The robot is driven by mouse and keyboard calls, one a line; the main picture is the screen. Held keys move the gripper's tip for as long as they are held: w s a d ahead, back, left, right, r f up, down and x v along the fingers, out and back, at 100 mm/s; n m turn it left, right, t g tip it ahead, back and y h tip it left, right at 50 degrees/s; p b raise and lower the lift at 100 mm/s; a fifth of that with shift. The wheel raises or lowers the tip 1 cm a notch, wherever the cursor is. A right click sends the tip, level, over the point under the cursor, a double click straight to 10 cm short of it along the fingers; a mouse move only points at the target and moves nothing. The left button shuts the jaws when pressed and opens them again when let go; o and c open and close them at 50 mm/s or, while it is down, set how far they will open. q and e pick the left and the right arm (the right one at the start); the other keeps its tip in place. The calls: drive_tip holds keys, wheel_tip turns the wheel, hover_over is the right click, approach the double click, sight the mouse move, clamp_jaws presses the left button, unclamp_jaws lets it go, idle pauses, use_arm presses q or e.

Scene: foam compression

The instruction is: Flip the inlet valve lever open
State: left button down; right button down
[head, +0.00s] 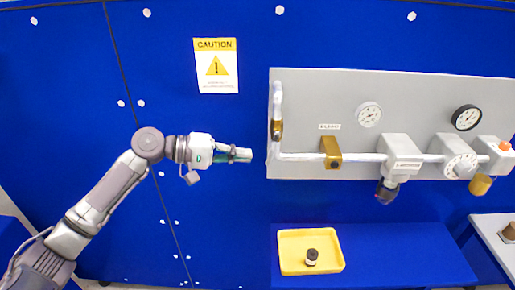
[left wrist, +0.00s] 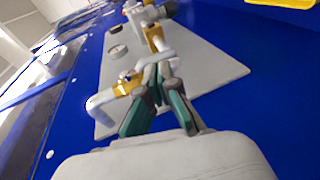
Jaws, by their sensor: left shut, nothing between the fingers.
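A grey panel (head: 300,100) on the blue wall carries a silver pipe (head: 310,157) with brass valve bodies. One brass valve (head: 277,129) sits on the upright pipe at the panel's left edge; it also shows close ahead in the left wrist view (left wrist: 129,84). I cannot clearly make out its lever or its position. A second brass block (head: 331,152) sits on the horizontal pipe under a small label. My left gripper (head: 248,156) is shut and empty, just left of the panel and below the first valve. Its teal fingers (left wrist: 158,76) point toward the pipe. My right gripper is not in view.
Round gauges (head: 369,114) and a grey regulator box (head: 400,150) with a dark knob (head: 387,192) are on the panel. A yellow tray (head: 290,262) holding a small dark jar (head: 312,256) rests on a blue surface below. The wall left of the panel is clear, under a caution sign (head: 216,66).

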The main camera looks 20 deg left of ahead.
sight(267, 161)
use_arm(q)
drive_tip(key=shift+p+x, duration=0.8)
drive_tip(key=shift+x, duration=1.2)
drive_tip(key=f+h+b, duration=0.1)
drive_tip(key=b, duration=0.2)
drive_tip(key=d+h+b, duration=0.1)
drive_tip(key=b, duration=0.3)
drive_tip(key=shift+w+d+f+t, duration=0.15)
drive_tip(key=shift+w+f+t, duration=0.05)
drive_tip(key=shift+f+t, duration=0.2)
drive_tip(key=shift+d+r+n+h+b, duration=0.2)
drive_tip(key=shift+n+h+b, duration=0.1)
drive_tip(key=shift+h+b, duration=0.25)
drive_tip(key=shift+r, duration=0.15)
drive_tip(key=shift+a, duration=0.1)
